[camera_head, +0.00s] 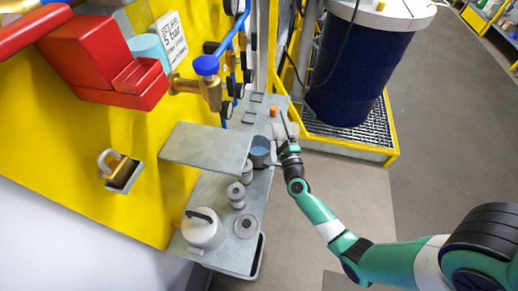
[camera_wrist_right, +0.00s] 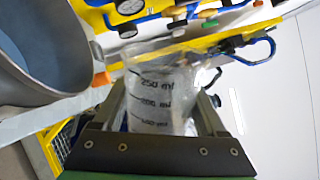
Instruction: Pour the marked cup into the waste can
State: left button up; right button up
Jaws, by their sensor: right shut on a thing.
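The marked cup (camera_wrist_right: 155,95) is clear, with dark millilitre marks. In the right wrist view it sits between the fingers of my right gripper (camera_wrist_right: 160,112), which is shut on it. A grey can with a blue inside (camera_wrist_right: 42,48) is close to the left of the cup, apart from it; I take it for the waste can. In the head view this can (camera_head: 260,151) stands on the grey bench, and my right gripper (camera_head: 287,143) is just right of it. The cup is too small to make out there. I cannot tell how far it tilts. My left gripper is not in view.
Grey round pieces (camera_head: 236,192) and a white handled container (camera_head: 203,229) stand on the bench (camera_head: 212,188). A raised grey plate (camera_head: 207,147) is left of the can. A small orange piece (camera_head: 273,112) is behind. A blue drum (camera_head: 360,70) stands at the back right.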

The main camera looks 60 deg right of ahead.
jog(key=shift+w+r+m+p, duration=0.1)
jog(key=shift+r+m+p, duration=0.35)
jog(key=shift+r+m, duration=0.15)
jog(key=shift+d+f+m+g+b, duration=0.1)
jog(key=shift+f+m+g+b, duration=0.3)
jog(key=shift+m, duration=0.5)
jog(key=m+p, duration=0.1)
jog(key=r+m+p, duration=0.1)
jog(key=m, duration=0.1)
jog(key=r+m+g+p, duration=0.1)
jog(key=shift+s+d+m, duration=0.1)
jog(key=shift+s+m, duration=0.15)
jog(key=shift+m, duration=0.15)
pick_arm(q)
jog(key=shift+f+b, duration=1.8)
jog(key=shift+b, duration=1.85)
pick_arm(e)
jog(key=s+d+f+m+g, duration=0.1)
jog(key=s+d+f+m, duration=0.2)
jog(key=f+m, duration=0.5)
jog(key=shift+f+g, duration=0.3)
jog(key=shift+f, duration=0.85)
jog(key=shift+s+d, duration=0.1)
